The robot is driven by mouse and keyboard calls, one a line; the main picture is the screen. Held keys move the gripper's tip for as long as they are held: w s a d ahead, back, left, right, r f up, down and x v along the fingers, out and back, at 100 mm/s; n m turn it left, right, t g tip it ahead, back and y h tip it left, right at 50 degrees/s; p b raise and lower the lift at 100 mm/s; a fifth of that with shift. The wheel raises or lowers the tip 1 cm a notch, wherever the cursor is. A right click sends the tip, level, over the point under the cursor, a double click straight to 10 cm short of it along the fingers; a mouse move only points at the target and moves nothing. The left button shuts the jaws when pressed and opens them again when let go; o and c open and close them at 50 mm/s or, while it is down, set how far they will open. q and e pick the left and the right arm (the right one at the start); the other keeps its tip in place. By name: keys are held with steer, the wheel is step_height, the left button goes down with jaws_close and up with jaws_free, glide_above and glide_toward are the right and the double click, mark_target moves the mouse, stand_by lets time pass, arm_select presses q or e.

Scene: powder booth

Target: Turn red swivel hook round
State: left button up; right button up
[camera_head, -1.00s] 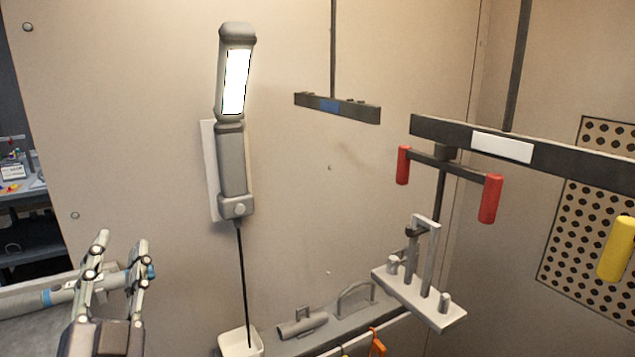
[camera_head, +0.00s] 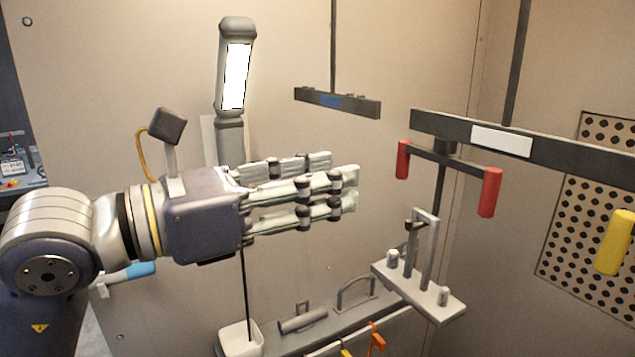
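The red swivel hook (camera_head: 447,160) hangs under a dark overhead beam (camera_head: 560,150) that has a white label. It is a dark crossbar with a red grip (camera_head: 402,160) at its left end and another red grip (camera_head: 489,192) at its right, nearer end. A thin rod drops from its middle to a grey rack with several pegs (camera_head: 420,290). My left gripper (camera_head: 338,182) reaches in from the left, fingers straight and pointing right, spread and empty. It is left of the hook and apart from it. My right gripper is out of view.
A lit wall lamp (camera_head: 236,75) is partly behind my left gripper. A shorter beam with a blue label (camera_head: 337,103) hangs at the back. A yellow grip (camera_head: 615,242) is at the right edge.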

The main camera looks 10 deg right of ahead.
mark_target(399, 167)
arm_select(q)
steer(key=p+x, duration=0.1)
steer(key=x, duration=0.8)
steer(key=shift+p, duration=0.3)
steer(key=shift+r, duration=0.1)
steer(key=shift+d+r, duration=0.15)
steer(key=shift+d, duration=0.2)
steer(key=shift+x, duration=0.9)
steer(key=shift+w+f, duration=0.1)
steer(key=shift+f, duration=0.15)
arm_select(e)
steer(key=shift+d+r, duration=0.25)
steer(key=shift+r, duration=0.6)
arm_select(q)
steer(key=shift+w+f, duration=0.1)
steer(key=shift+w, duration=0.05)
steer(key=shift+c, duration=1)
steer(key=shift+d, duration=0.1)
steer(key=shift+c, duration=0.4)
steer(key=shift+c, duration=0.3)
